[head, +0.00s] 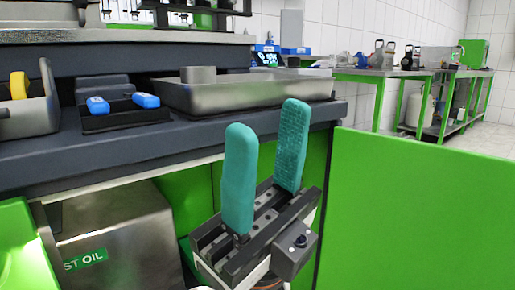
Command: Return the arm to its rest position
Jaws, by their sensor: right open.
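My right gripper (266,165) is in the lower middle of the head view, in front of the dark bench and its green panels. Its two teal fingers point up and stand wide apart with nothing between them. It touches none of the things on the bench top. The rest of the right arm runs out of the picture at the bottom. My left gripper is not in the head view.
The dark bench (136,152) holds a metal tray (245,93), a black holder with blue-ended parts (121,104) and a bin with a yellow ring (30,108). A green panel (420,200) stands at right. A metal tank (120,245) is lower left.

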